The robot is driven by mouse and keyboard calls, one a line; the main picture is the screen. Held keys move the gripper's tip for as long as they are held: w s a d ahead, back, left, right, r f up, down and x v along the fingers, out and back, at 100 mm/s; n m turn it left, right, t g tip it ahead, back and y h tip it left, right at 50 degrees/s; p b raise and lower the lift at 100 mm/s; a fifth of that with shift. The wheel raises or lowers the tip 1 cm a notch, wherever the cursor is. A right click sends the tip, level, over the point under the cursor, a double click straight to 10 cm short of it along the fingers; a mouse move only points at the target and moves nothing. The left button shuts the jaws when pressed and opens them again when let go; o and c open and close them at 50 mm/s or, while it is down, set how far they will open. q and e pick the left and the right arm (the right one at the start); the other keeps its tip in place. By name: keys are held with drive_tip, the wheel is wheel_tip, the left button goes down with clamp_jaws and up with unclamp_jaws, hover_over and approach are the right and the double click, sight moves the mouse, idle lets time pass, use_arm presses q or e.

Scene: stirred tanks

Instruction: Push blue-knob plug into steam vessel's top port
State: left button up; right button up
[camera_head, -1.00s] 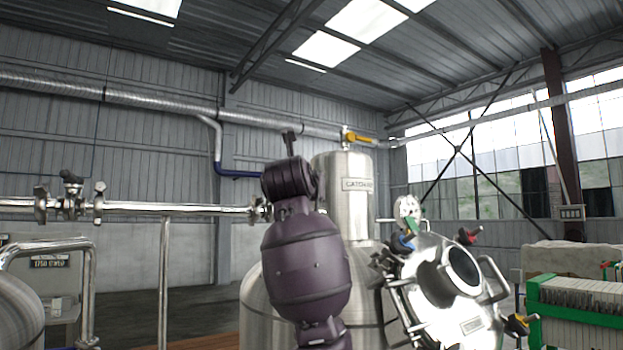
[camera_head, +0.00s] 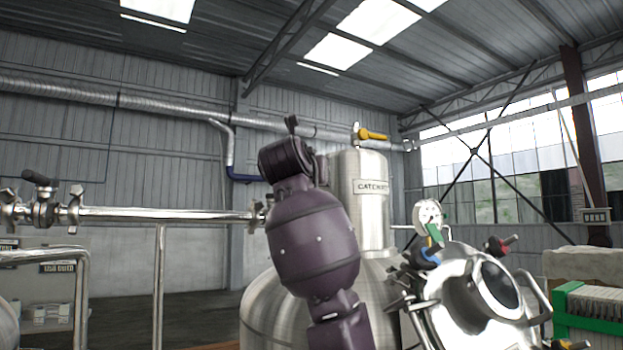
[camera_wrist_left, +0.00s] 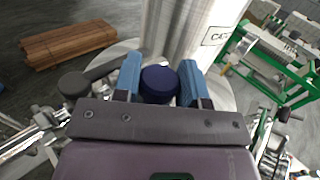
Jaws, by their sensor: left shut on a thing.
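In the left wrist view my left gripper (camera_wrist_left: 160,82) has its two blue fingers closed on the sides of a round dark-blue knob (camera_wrist_left: 160,86), the plug's knob. The rest of the plug is hidden beneath the knob. The fingers and plug are hidden there. A tilted steel vessel (camera_head: 455,300) with a round opening and coloured knobs is at right. I cannot tell which is the steam vessel, and I cannot make out its top port. My right gripper is not in view.
A horizontal steel pipe (camera_head: 165,215) with a valve runs at left. A yellow-handled valve (camera_head: 371,135) shows at the cylinder's top. A green frame (camera_head: 592,310) stands at far right. Wooden boards (camera_wrist_left: 68,52) lie on the floor in the left wrist view.

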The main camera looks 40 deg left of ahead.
use_arm(q)
drive_tip(key=shift+f+b, duration=0.1)
drive_tip(key=shift+b, duration=0.3)
drive_tip(key=shift+s+d+f+b, duration=0.1)
drive_tip(key=shift+f+b, duration=0.35)
drive_tip(key=shift+b, duration=0.05)
wheel_tip(320, 180, down, 4)
drive_tip(key=b, duration=0.3)
drive_tip(key=shift+f+b, duration=0.2)
drive_tip(key=shift+b, duration=0.15)
drive_tip(key=shift+f, duration=0.2)
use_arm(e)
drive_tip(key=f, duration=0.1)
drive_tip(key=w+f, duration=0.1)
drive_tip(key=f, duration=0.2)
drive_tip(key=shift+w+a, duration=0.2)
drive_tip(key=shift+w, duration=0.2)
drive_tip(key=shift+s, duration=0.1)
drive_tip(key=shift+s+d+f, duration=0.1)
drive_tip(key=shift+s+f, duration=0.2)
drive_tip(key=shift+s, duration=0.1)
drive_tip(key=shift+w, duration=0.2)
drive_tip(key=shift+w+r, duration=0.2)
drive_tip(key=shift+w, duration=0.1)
